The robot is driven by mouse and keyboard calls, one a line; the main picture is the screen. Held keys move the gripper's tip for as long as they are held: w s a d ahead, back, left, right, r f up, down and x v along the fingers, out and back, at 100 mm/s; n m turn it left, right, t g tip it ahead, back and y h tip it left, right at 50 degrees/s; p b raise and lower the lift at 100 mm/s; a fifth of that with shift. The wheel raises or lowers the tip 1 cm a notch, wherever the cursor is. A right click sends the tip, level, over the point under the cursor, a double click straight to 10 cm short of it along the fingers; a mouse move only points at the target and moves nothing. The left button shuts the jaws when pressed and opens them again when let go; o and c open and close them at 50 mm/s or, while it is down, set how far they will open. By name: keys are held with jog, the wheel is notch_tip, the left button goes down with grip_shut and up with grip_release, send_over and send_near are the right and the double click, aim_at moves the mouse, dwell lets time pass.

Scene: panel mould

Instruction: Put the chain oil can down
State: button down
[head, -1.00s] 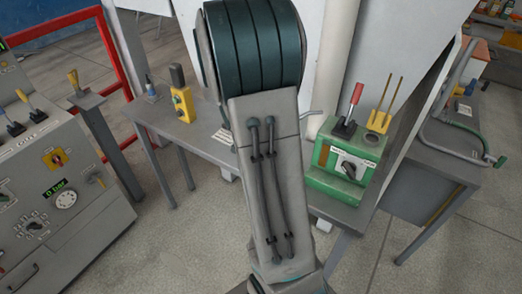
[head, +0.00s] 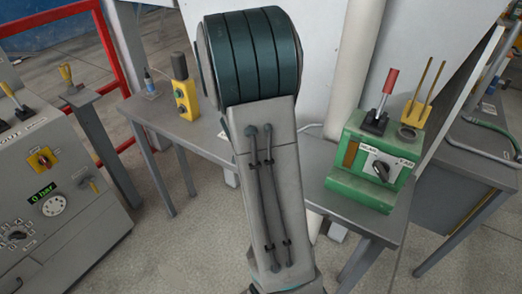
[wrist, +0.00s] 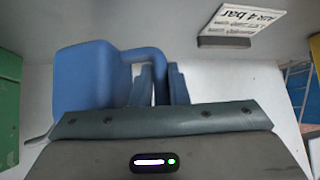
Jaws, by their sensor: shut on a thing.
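The blue chain oil can (wrist: 85,80) is at the left of the wrist view, with its handle (wrist: 143,56) reaching across to my gripper (wrist: 162,85). The gripper's fingers are shut on the handle. The can's underside is not clear, so I cannot tell whether it touches anything. In the head view my own arm hides both the can and the gripper.
A grey table (head: 212,139) runs behind my arm. It bears a yellow control box (head: 185,97) at left and a green lever box (head: 372,165) at right. A printed air label (wrist: 240,22) shows in the wrist view. A grey console (head: 75,215) stands at left.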

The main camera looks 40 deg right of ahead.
jog(key=shift+f+b, duration=1.2)
jog(key=shift+f, duration=0.85)
jog(key=shift+f, duration=0.15)
jog(key=c, duration=1.4)
grip_release()
